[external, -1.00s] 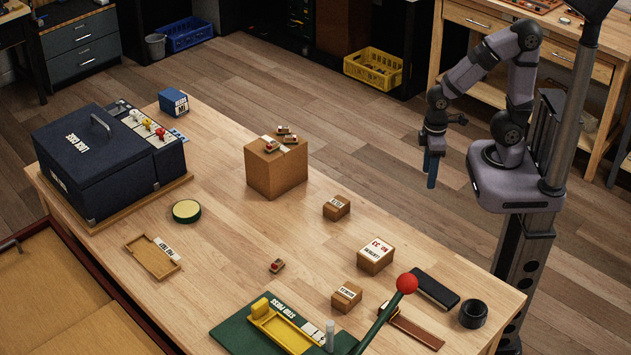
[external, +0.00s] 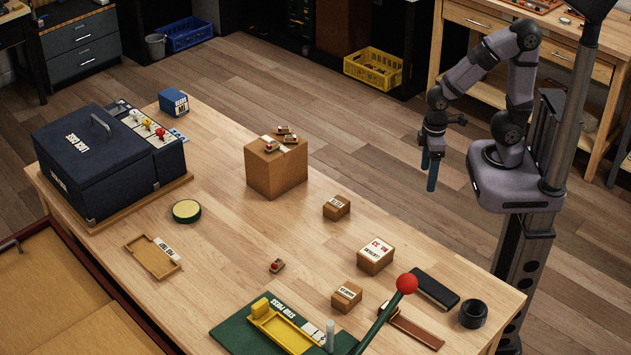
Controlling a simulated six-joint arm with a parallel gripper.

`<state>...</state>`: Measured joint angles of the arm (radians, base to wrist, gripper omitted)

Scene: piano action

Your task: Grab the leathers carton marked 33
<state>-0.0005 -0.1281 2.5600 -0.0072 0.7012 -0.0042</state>
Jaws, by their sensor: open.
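The leathers carton marked 33 (external: 375,256) is a small brown box with a white label on top. It sits on the right part of the wooden table, with its top label reading "No. 33". My gripper (external: 431,178) hangs with its blue fingers pointing down, beyond the table's far right edge. It is above and to the right of the carton in the picture, well apart from it. It is open and nothing shows between its fingers.
Other small brown cartons stand behind (external: 336,208) and in front (external: 346,297) of it. A red-knobbed lever (external: 406,284) rises from the green stub press (external: 232,335). A dark flat case (external: 435,289) lies to the right. A larger box (external: 276,172) stands farther back.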

